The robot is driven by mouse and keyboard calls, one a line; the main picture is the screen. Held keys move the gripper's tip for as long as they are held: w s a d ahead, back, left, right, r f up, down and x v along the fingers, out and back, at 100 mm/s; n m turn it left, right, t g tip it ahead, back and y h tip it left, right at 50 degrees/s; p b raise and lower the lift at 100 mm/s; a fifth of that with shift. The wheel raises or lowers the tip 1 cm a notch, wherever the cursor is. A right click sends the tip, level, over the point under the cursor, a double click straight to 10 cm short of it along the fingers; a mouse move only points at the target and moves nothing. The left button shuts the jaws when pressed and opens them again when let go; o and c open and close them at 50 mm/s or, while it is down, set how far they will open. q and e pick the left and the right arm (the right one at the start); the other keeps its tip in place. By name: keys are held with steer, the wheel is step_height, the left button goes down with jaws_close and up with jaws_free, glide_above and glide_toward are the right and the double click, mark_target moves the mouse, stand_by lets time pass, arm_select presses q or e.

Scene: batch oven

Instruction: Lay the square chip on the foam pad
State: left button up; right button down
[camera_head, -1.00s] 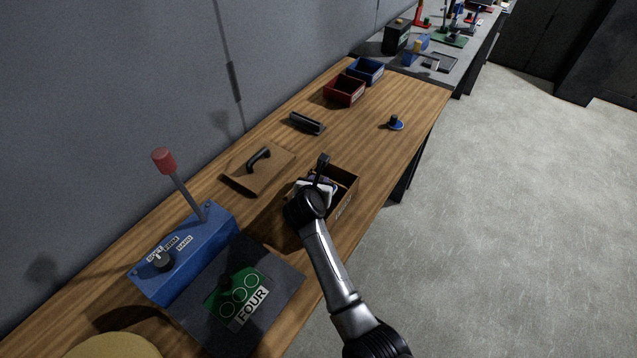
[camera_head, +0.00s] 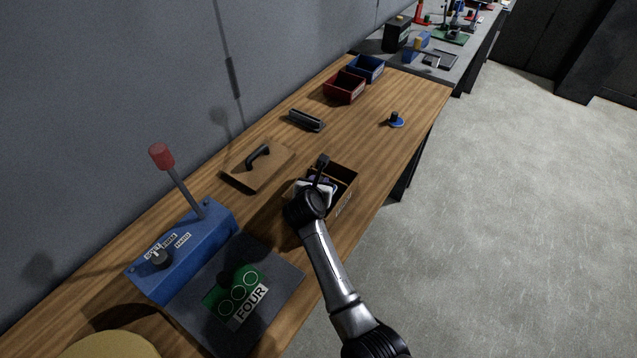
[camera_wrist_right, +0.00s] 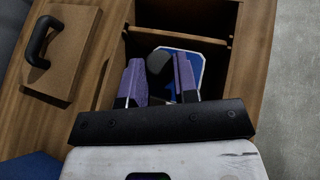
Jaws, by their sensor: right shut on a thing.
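A blue plate with a white border, seemingly the square chip (camera_wrist_right: 192,62), lies in a compartment of an open wooden box (camera_head: 342,205) in the right wrist view. A dark round knob stands on it. My right gripper (camera_wrist_right: 160,75) reaches down into the box with its purple fingers on either side of the knob and is shut on it. In the head view this gripper (camera_head: 325,183) and my arm hide most of the chip. I cannot tell which thing is the foam pad. My left gripper is out of view.
A wooden lid with a black handle (camera_head: 257,157) lies left of the box. A blue lever unit (camera_head: 180,250) and a dark slab (camera_head: 275,268) with a green "FOUR" panel stand nearer. A knobbed blue disc (camera_head: 397,123), a black bar and red and blue bins are farther back.

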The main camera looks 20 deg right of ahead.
arm_select(q)
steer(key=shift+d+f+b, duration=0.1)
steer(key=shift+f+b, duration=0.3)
steer(key=shift+b, duration=0.15)
arm_select(e)
steer(key=shift+f, duration=0.85)
steer(key=c, duration=0.8)
jaws_free()
steer(key=shift+f, duration=0.1)
steer(key=shift+s, duration=0.1)
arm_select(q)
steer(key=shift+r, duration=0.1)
